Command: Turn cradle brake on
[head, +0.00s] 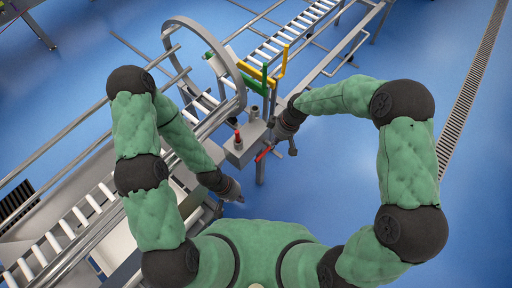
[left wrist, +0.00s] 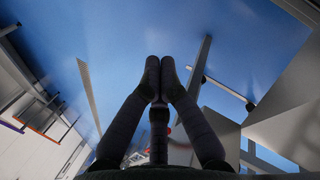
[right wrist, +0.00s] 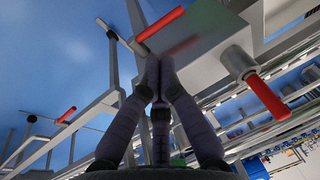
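A grey box (head: 240,150) stands by the tilting ring cradle (head: 236,75), with a small red-topped part on it and a red lever (head: 264,153) at its side. In the right wrist view a red handle (right wrist: 160,22) lies just above my fingertips and a second red handle (right wrist: 268,98) hangs from a round hub on the grey box. I cannot tell which one is the cradle brake. My right gripper (right wrist: 160,62) is shut and empty, close to the box. My left gripper (left wrist: 160,64) is shut and empty, low beside the conveyor, away from the levers.
A roller conveyor (head: 75,222) runs at the lower left, and another (head: 285,38) lies beyond the ring. Yellow and green bars stand beside the ring. A third red handle (right wrist: 66,114) shows at left in the right wrist view.

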